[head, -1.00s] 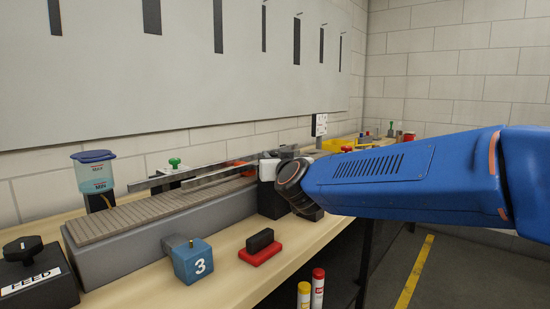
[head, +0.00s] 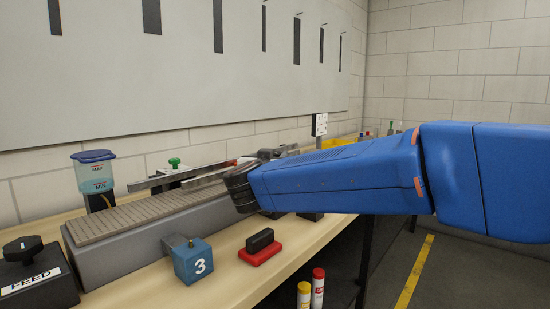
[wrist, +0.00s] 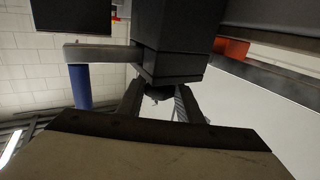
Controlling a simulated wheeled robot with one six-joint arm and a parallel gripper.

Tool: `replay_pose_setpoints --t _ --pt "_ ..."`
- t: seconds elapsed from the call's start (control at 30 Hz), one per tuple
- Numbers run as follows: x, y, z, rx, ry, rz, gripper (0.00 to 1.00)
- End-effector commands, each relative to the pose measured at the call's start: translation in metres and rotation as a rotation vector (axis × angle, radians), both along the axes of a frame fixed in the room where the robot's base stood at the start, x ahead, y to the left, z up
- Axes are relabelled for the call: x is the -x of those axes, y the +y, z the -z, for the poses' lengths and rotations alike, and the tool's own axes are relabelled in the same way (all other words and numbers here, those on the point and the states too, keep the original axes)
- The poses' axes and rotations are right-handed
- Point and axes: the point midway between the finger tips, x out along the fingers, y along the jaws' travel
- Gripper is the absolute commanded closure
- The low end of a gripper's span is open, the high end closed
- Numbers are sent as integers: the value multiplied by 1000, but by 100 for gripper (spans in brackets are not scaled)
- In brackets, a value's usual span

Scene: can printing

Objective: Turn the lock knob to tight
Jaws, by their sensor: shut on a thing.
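In the wrist view, the two dark fingers of my gripper (wrist: 159,106) stand on either side of a small dark knob (wrist: 156,94), shut on it. The knob sits against a black block (wrist: 172,45) and looks like the lock knob. Its marks and turn angle cannot be read. In the head view, my blue arm reaches in from the right to the conveyor. My wrist hides the knob and the fingers there.
A grey conveyor (head: 150,238) runs along the bench. A blue block marked 3 (head: 193,262), a red and black block (head: 260,250) and a FEED knob box (head: 38,275) stand in front. A clear cup with a blue lid (head: 95,172) stands behind. A grey bar (wrist: 100,54) juts from the black block.

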Motion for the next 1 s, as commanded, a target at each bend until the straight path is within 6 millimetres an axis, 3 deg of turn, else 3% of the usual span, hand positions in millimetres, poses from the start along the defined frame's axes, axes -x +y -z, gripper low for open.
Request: replay_pose_setpoints --t 0.5,1.0 --pt "-1 2 1 1 0 457 90" --pt "-1 0 0 0 -2 661 90"
